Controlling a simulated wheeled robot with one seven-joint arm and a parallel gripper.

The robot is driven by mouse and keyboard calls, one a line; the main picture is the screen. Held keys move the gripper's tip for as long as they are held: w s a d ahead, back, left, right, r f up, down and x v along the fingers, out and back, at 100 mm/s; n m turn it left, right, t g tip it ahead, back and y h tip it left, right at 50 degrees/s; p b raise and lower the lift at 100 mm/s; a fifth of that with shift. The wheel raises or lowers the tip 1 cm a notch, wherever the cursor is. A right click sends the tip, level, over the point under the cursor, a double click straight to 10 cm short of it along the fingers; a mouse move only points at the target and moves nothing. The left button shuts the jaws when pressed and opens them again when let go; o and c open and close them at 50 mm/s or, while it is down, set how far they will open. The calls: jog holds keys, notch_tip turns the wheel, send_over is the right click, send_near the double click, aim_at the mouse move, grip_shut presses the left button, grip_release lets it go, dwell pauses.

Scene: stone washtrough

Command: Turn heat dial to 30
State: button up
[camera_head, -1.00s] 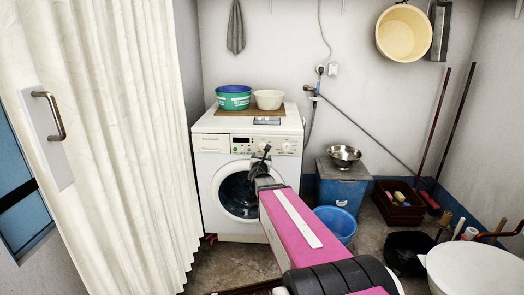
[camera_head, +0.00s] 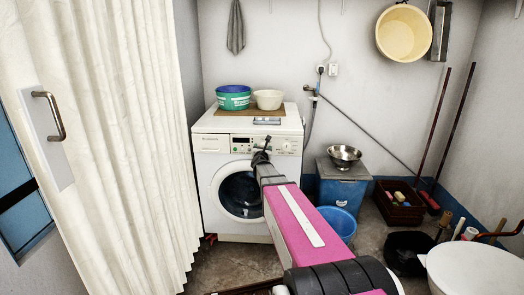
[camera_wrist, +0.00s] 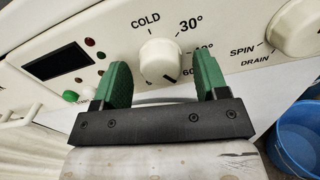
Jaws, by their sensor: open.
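The heat dial (camera_wrist: 160,62) is a round cream knob on the washing machine's panel, marked COLD, 30° and 60 in the wrist view. A dark line at its lower right edge points near the 60 mark; a label between 30° and 60 is partly hidden by a finger. My gripper (camera_wrist: 160,66) is open, its green fingers on the left and right of the dial with gaps to both sides. Contact is not visible. In the head view, my gripper (camera_head: 263,151) is at the front panel of the white washing machine (camera_head: 210,170) and hides the dial.
A second knob (camera_wrist: 300,25), by SPIN and DRAIN, is to the right. A dark display (camera_wrist: 58,62) and small buttons lie left. A blue bucket (camera_head: 337,222) is on the floor at right.

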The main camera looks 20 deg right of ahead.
jog(key=c, duration=0.9)
jog(key=n, duration=1.9)
jog(key=shift+d+r+n, duration=0.1)
jog(key=shift+r+n, duration=0.05)
jog(key=shift+n, duration=0.15)
